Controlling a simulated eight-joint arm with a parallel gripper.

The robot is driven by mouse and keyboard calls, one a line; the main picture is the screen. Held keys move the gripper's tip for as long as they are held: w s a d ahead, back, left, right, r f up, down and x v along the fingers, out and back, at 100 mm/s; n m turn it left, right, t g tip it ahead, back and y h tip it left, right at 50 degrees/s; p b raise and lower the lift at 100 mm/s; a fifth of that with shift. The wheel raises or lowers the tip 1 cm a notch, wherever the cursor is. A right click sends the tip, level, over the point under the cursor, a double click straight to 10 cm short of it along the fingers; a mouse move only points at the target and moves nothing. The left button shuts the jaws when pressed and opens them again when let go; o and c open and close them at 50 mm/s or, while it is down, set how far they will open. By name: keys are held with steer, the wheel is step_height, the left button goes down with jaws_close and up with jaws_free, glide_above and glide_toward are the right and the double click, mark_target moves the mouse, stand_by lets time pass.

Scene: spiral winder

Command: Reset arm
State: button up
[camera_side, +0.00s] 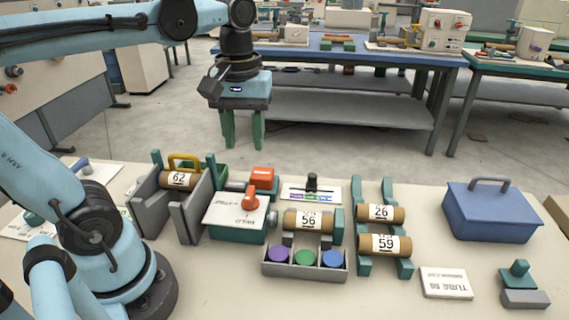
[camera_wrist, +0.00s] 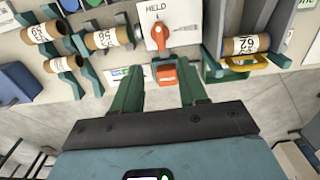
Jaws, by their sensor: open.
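My gripper (camera_side: 243,142) is open and empty. It points down, well above the table's back edge, and its green fingers also show in the wrist view (camera_wrist: 160,80). Below it on the table is a white-topped green box (camera_side: 236,212) with an orange knob (camera_side: 250,198); in the wrist view its face reads HELD. An orange block (camera_side: 264,178) sits behind it. Tube 62 (camera_side: 178,179) lies between grey plates at left, with a yellow handle (camera_side: 184,160) behind it. Tube 56 (camera_side: 308,219) rests in a middle holder. Tubes 26 (camera_side: 380,212) and 59 (camera_side: 385,244) lie on a green rack (camera_side: 362,262).
A tray (camera_side: 304,272) holding purple, green and blue discs stands in front of tube 56. A slider panel (camera_side: 298,192) lies behind it. A blue lidded box (camera_side: 490,213), a white card (camera_side: 446,283) and a small green-grey block (camera_side: 520,285) are at right. Space around my gripper is clear.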

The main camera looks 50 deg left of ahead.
steer(key=m+t, duration=0.6)
steer(key=m, duration=0.2)
glide_above(250, 199)
steer(key=w, duration=0.3)
step_height(250, 199, down, 6)
steer(key=shift+w+d+f+m+t, duration=0.1)
steer(key=shift+w+f+m+t, duration=0.15)
steer(key=shift+m+t, duration=0.35)
steer(key=shift+o, duration=0.4)
